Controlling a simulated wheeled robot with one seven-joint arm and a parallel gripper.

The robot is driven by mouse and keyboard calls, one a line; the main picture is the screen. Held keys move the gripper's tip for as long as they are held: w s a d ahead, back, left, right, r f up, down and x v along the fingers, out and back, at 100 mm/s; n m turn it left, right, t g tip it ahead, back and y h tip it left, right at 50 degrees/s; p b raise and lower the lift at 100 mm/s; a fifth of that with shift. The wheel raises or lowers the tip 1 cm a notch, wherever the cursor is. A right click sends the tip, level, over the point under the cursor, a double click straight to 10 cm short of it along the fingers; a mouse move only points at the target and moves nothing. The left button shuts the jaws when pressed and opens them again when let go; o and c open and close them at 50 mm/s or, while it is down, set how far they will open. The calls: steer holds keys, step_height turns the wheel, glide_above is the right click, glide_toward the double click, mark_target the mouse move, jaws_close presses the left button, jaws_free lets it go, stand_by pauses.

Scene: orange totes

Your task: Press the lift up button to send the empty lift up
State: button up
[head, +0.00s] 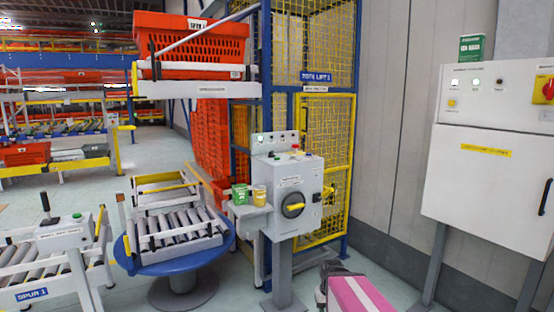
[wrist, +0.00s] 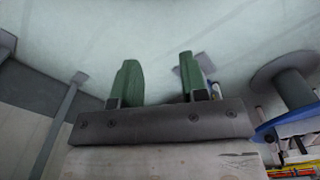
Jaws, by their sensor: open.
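The tote lift (head: 322,77) is a blue-framed cage with yellow mesh, right of centre in the head view. In front of it stands a grey control box (head: 291,222) on a post. A small panel (head: 275,144) on its top carries several small round buttons or lamps, one lit whitish-green. The labels are too small to read, so I cannot tell which is the lift up button. A red button (head: 295,147) and a black-and-yellow rotary knob (head: 293,205) also show. My gripper (wrist: 157,78) has two green fingers, spread apart with nothing between them, over the floor.
A blue turntable (head: 178,262) with a roller section stands left of the control box. A shelf on the box holds a green and a yellow container. A white cabinet (head: 488,180) stands at right. An orange tote (head: 200,45) sits on the upper conveyor. Floor shows between the box and cabinet.

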jaws_close()
stand_by(1.5)
